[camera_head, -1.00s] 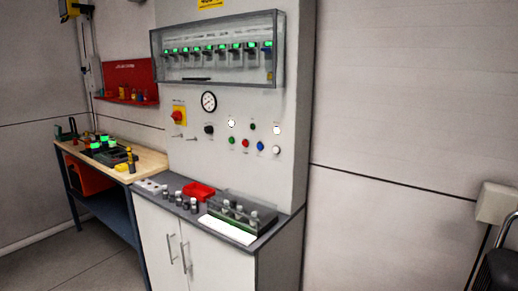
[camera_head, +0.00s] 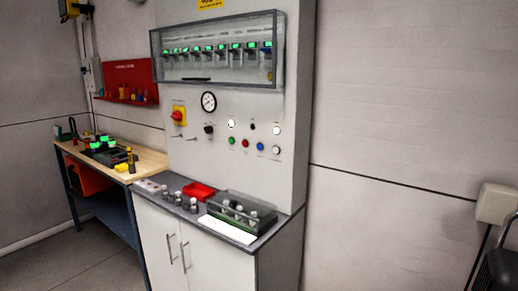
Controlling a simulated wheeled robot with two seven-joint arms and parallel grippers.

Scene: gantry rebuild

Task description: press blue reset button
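The blue button (camera_head: 260,146) is a small round cap in the lower row of controls on the grey upright panel (camera_head: 292,60). It sits between a red button (camera_head: 245,143) on its left and a white button (camera_head: 276,150) on its right. A green button (camera_head: 232,140) is at the left end of the row. Nothing covers the blue button. Whether it is pressed in cannot be told at this size. Neither of my grippers is in view.
A grey counter (camera_head: 270,237) juts out below the panel, with a red tray (camera_head: 199,190) and a rack of cylinders (camera_head: 240,210). A clear-fronted breaker box (camera_head: 218,50) projects above. A wooden workbench (camera_head: 150,160) stands left.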

